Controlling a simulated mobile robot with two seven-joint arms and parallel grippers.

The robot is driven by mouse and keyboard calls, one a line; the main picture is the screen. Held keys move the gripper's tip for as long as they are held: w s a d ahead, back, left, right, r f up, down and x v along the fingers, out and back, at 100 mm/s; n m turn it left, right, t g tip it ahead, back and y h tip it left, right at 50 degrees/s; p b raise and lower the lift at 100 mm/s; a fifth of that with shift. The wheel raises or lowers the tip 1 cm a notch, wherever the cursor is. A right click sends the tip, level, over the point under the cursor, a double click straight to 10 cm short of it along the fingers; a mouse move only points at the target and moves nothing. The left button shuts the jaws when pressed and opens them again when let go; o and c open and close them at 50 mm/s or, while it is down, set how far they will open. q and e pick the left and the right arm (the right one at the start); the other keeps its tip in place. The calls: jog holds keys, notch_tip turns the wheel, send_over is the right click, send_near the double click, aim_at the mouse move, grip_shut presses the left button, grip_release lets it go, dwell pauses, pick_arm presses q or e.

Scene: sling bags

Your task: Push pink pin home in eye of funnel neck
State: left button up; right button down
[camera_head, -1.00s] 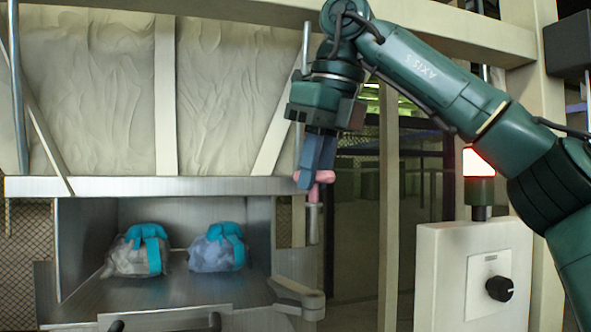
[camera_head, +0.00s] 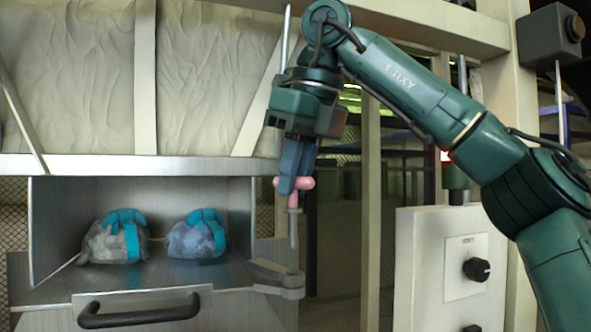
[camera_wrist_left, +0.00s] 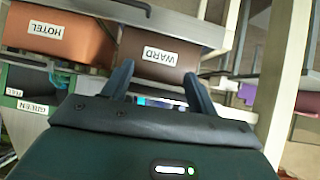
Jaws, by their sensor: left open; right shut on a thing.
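My right gripper (camera_head: 293,180) is shut on the pink head of the pin (camera_head: 307,184). The pin hangs upright, its grey metal shank pointing down. The shank's lower end is above or close to a metal eye bracket (camera_head: 290,280) at the right front of the funnel neck (camera_head: 143,230); I cannot tell whether the tip is in the eye. My left gripper (camera_wrist_left: 160,85) is open and empty in the left wrist view, its two dark fingers apart. The left gripper is not in the head view.
Two clear bags with teal straps, one left (camera_head: 115,240) and one right (camera_head: 197,236), lie in the metal neck. A black handle (camera_head: 138,310) is at its front. A grey box with a black knob (camera_head: 476,269) stands right.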

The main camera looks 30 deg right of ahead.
aim_at(296, 232)
jog(key=shift+f+b, duration=0.45)
jog(key=shift+f, duration=0.6)
pick_arm(q)
jog(key=shift+s+d+f, duration=0.1)
jog(key=shift+d, duration=0.35)
jog(key=shift+a, duration=0.1)
jog(key=shift+r, duration=0.2)
jog(key=shift+r+p, duration=0.5)
jog(key=shift+p, duration=0.1)
jog(key=shift+f+b, duration=1.4)
pick_arm(e)
jog(key=shift+f, duration=1.8)
pick_arm(q)
jog(key=shift+f+b, duration=0.5)
jog(key=shift+b, duration=0.4)
pick_arm(e)
jog(key=shift+f, duration=1.25)
